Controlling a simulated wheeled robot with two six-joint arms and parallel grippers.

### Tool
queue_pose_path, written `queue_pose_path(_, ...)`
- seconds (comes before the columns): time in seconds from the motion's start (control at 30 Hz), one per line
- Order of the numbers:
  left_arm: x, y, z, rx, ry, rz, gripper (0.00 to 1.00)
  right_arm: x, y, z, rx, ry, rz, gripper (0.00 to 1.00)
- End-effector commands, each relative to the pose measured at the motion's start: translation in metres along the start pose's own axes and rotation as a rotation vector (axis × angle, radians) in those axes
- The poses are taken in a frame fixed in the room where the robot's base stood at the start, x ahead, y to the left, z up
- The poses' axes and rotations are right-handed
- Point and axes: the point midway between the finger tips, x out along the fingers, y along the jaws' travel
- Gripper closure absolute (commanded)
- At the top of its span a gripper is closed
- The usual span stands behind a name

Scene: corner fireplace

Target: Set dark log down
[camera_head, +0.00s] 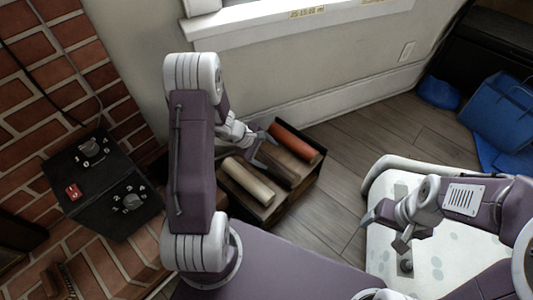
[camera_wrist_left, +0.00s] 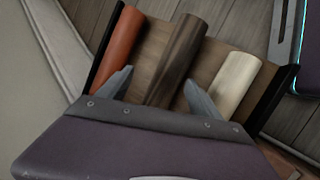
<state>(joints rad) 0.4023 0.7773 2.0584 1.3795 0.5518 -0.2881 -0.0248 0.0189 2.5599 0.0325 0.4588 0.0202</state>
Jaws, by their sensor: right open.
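The dark log (camera_head: 277,171) lies in the wooden crate (camera_head: 308,176), between a red log (camera_head: 292,139) and a pale log (camera_head: 247,181). In the left wrist view the dark log (camera_wrist_left: 176,58) runs between the two fingers of my left gripper (camera_wrist_left: 162,90), with a gap on each side. The left gripper (camera_head: 262,150) is open, close over the log; its body hides the log's near end in the wrist view. My right gripper (camera_head: 384,230) is open and empty, over the white speckled seat at the right.
A black panel with knobs and a red switch (camera_head: 73,191) is on the brick hearth at left. A window sill and wall stand behind the crate. Blue bags (camera_head: 498,108) are at the far right. Wooden floor (camera_head: 345,150) is clear right of the crate.

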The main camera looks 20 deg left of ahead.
Motion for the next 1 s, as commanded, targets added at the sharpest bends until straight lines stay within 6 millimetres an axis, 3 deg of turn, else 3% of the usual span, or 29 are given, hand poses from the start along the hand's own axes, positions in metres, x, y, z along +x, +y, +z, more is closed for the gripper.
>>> queue_pose_path(0.27,-0.004,0.002,0.002,0.0,0.0,0.0,0.27,-0.006,0.0,-0.001,0.0,0.0,0.0,0.23)
queue_pose_path(0.7,-0.108,0.004,0.003,-0.002,0.002,0.001,0.27,-0.074,-0.001,-0.008,0.0,0.0,0.0,0.23)
queue_pose_path(0.83,-0.121,0.003,0.002,-0.001,0.0,0.0,0.27,-0.081,-0.002,-0.008,0.0,0.0,0.0,0.23)
queue_pose_path(1.0,-0.124,0.001,0.002,0.001,0.0,-0.001,0.27,-0.081,-0.002,-0.008,0.0,0.0,0.0,0.23)
